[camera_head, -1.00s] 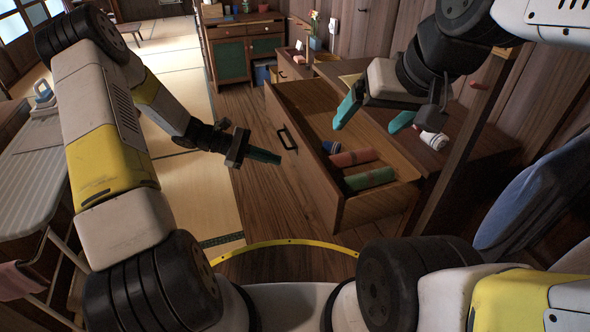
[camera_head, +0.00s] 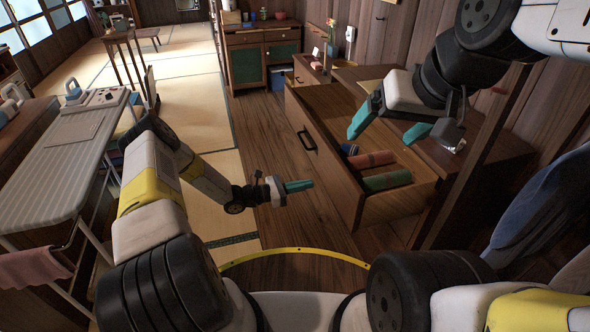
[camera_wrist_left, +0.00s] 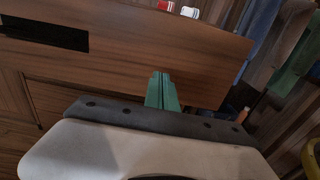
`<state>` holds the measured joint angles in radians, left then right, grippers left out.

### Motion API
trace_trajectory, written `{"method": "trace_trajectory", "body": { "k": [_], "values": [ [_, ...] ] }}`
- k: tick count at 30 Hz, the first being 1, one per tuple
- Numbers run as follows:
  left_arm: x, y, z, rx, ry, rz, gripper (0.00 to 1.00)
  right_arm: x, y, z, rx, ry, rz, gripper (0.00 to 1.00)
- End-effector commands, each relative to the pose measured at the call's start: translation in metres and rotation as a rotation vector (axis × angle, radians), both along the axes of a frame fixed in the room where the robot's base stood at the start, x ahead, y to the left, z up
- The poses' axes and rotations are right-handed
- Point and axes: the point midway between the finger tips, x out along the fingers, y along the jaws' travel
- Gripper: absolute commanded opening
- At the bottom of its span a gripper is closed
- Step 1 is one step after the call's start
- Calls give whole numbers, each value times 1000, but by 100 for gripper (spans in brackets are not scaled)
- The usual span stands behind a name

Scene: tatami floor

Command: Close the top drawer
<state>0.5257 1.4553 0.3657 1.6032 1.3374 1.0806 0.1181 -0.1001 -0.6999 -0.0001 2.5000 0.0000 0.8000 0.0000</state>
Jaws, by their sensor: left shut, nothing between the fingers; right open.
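The top drawer (camera_head: 330,165) of the wooden cabinet is pulled far out, with a dark handle (camera_head: 307,141) on its front. Rolled cloths lie inside, among them a red roll (camera_head: 371,159) and a green roll (camera_head: 387,180). My left gripper (camera_head: 299,186) is shut and empty, just in front of the drawer front and below the handle. In the left wrist view its teal fingers (camera_wrist_left: 162,92) point at the drawer front (camera_wrist_left: 130,60); I cannot tell whether they touch. My right gripper (camera_head: 389,128) is open and empty above the drawer.
An ironing board (camera_head: 62,150) stands at the left. A cabinet with green doors (camera_head: 262,55) is at the back. Blue cloth (camera_head: 545,205) hangs at the right. The wooden floor and tatami (camera_head: 195,110) between are clear.

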Motion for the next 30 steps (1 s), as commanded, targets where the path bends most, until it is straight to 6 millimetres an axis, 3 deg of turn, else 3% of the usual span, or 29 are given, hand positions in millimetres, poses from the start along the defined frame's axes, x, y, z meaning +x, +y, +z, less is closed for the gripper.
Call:
{"method": "trace_trajectory", "body": {
  "k": [6,12,30],
  "values": [
    [13,-43,0,0,0,-3,0,0,0,0,0,0,0,87],
    [21,-63,0,0,-1,0,0,0,0,0,0,0,0,87],
    [23,-70,0,0,-1,-1,0,0,0,0,0,0,0,87]
  ]
}}
